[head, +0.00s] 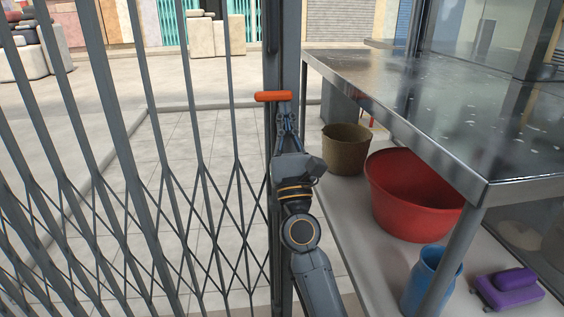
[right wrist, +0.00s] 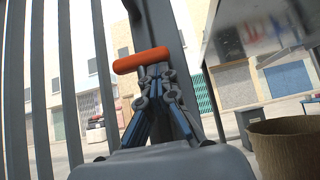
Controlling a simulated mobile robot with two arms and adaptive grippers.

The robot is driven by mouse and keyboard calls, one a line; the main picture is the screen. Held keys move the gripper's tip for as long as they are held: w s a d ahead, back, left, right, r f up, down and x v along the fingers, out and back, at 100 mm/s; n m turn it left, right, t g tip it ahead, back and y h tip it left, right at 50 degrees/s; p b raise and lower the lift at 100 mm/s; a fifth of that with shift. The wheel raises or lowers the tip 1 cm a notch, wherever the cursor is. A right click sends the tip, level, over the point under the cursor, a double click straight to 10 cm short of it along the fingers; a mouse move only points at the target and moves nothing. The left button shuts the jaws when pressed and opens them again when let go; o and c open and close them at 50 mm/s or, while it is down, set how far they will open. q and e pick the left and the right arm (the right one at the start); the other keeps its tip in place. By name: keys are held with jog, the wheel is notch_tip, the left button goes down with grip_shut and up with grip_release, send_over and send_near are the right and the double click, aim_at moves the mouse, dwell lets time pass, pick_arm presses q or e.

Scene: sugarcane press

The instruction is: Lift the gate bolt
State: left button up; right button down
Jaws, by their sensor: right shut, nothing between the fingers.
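The gate bolt's orange handle (head: 273,96) lies level across the upright post (head: 290,50) at the edge of the folding gate (head: 150,190). My right gripper (head: 287,112) is shut and empty, with its fingertips just below the right part of the handle. In the right wrist view the handle (right wrist: 142,60) shows right above the fingertips (right wrist: 154,72); I cannot tell whether they touch it. The rest of the bolt is hidden or hard to make out. My left gripper is not in view.
A metal table (head: 420,90) stands to the right of my right arm. Beneath it are a brown bucket (head: 345,150), a red tub (head: 405,195), a blue jug (head: 428,280) and a purple object (head: 508,290). Gate bars fill the left; paved ground lies beyond.

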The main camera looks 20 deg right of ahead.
jog(key=shift+s+d+r, duration=0.1)
jog(key=shift+d+r, duration=0.05)
jog(key=shift+r, duration=0.1)
jog(key=v, duration=1.2)
jog(key=shift+f, duration=0.25)
